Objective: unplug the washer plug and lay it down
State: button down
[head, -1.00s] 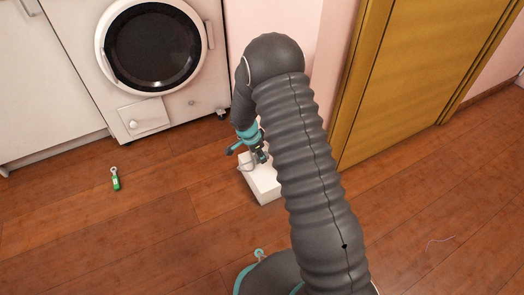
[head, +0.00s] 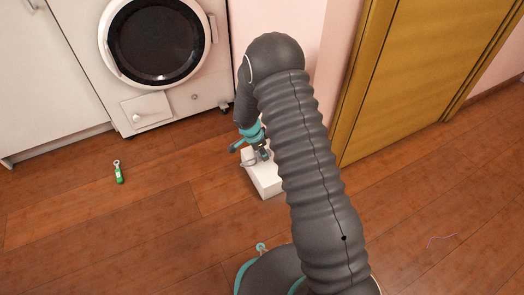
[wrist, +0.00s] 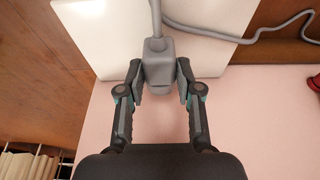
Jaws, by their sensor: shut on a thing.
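My gripper (wrist: 158,85) is shut on the grey washer plug (wrist: 158,58), one finger on each side of its body. In the wrist view the plug's grey cable (wrist: 156,15) rises from its far end, and a loop of it (wrist: 220,36) runs off to the right. The plug is in front of a white box (wrist: 105,35); I cannot tell whether they touch. In the head view my gripper (head: 263,153) is low over the white box (head: 265,181) on the floor. The arm hides part of the box.
The washer (head: 180,103) stands at the back left, beside a white cabinet (head: 45,90). A green-handled tool (head: 119,174) lies on the floor at left. A yellow door (head: 415,75) is at right. Floor left of the box is clear.

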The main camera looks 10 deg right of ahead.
jog(key=shift+f, duration=1.45)
jog(key=c, duration=0.7)
grip_release()
jog(key=shift+r, duration=0.1)
jog(key=shift+p+v, duration=0.4)
jog(key=shift+v, duration=1)
jog(key=w+v, duration=0.1)
jog(key=v, duration=1.1)
jog(key=shift+s+a, duration=0.15)
jog(key=shift+s, duration=0.3)
